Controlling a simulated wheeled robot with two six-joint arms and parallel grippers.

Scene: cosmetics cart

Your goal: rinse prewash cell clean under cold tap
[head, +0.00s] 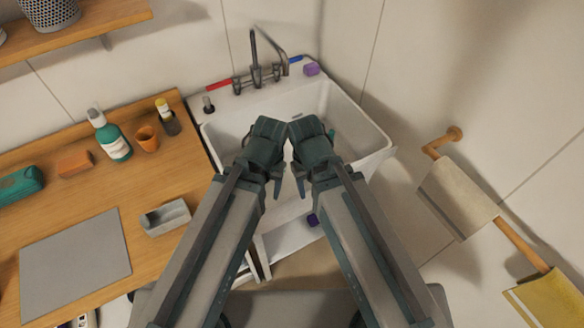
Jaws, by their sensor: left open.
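The white sink (360,150) stands against the back wall. A metal tap (256,62) rises at its back, with a red handle (218,85) on the left and a blue handle (296,59) on the right. A small grey open box (165,217) sits on the wooden counter; I cannot tell whether it is the prewash cell. My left gripper (263,163) is open over the basin, with nothing visible in it. My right gripper (315,163) is close beside it, its jaw state unclear. The arms hide much of the basin, and no running water is visible.
The wooden counter (85,190) holds a grey mat (75,257), a teal pump bottle (110,138), an orange cup (147,138) and a sponge (75,162). A towel rail (515,237) is right.

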